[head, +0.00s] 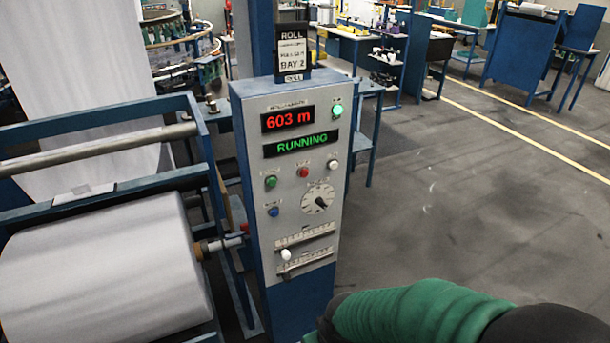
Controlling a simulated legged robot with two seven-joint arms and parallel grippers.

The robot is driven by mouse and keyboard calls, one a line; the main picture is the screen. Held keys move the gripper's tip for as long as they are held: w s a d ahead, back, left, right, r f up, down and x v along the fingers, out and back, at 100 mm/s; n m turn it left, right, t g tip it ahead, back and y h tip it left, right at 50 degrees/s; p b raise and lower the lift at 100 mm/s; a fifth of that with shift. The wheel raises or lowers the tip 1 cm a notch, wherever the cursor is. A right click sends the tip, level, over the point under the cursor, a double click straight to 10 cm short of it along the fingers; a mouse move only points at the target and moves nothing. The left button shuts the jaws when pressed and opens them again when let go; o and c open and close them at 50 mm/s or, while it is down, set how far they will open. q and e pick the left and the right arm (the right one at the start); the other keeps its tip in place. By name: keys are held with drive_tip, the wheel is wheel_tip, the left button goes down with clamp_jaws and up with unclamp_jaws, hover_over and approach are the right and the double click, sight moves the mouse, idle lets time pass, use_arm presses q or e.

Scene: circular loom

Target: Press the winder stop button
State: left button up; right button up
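The winder control panel (252,150) is a grey-faced blue cabinet standing upright in the middle of the head view. A red button (303,172) sits below its displays, between a green button (270,182) and a white button (333,164); the small labels are too blurred to read. The upper display (288,118) reads 603 m and the lower display (301,144) reads RUNNING in green. My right arm, in a green sleeve, enters at the lower right, below and right of the panel. Neither gripper shows, and nothing touches the buttons.
A blue button (273,211), a dial (318,198) and a white slider knob (286,255) are lower on the panel. A large white roll (105,270) lies in a blue frame at left. Workbenches stand behind. The floor (450,190) right of the panel is clear.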

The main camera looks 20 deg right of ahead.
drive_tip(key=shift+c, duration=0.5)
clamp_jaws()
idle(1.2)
